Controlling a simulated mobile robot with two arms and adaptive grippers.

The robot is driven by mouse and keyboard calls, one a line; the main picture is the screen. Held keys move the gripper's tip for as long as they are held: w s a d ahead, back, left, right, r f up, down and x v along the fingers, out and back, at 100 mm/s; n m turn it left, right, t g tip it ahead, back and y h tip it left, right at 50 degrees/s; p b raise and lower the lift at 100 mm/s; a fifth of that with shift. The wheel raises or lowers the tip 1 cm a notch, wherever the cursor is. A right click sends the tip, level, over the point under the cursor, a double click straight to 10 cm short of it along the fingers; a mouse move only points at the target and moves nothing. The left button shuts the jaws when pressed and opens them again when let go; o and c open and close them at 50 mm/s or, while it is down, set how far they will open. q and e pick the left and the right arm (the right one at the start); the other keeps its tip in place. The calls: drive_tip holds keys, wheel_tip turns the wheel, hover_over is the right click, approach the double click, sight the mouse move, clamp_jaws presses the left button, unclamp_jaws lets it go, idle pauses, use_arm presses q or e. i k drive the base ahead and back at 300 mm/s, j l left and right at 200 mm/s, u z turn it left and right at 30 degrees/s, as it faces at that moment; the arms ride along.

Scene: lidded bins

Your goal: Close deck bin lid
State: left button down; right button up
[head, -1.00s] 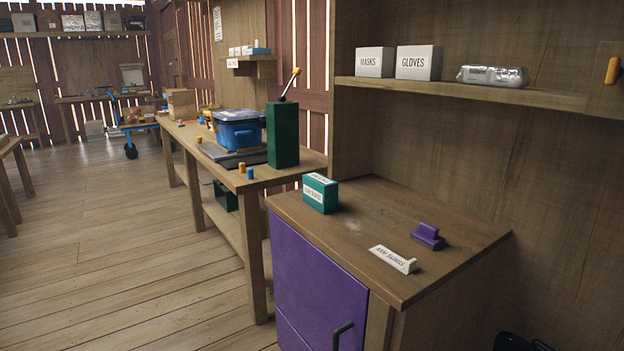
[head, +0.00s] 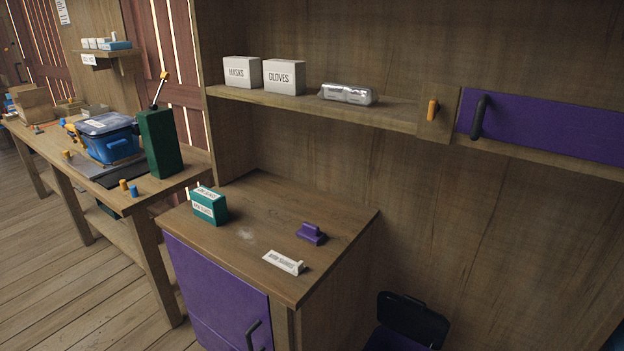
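At the bottom edge of the head view, right of the wooden cabinet, is a low dark container (head: 388,339), possibly the deck bin. Its black lid (head: 412,319) appears raised at the back, and the frame edge cuts off the front. A blue bin (head: 110,143) stands on the workbench at the left; its grey-blue lid (head: 104,123) lies over its top. I cannot tell from the frame which one is the deck bin. Neither of my grippers is in view.
The wooden cabinet (head: 345,212) with a purple door (head: 215,295) stands left of the dark container. A shelf (head: 390,112) holds boxes above it. A purple panel (head: 550,128) with a black handle is at the upper right. Wooden floor (head: 45,260) is clear at the left.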

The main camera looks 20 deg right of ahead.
sight(408, 317)
drive_tip(key=z, duration=1.4)
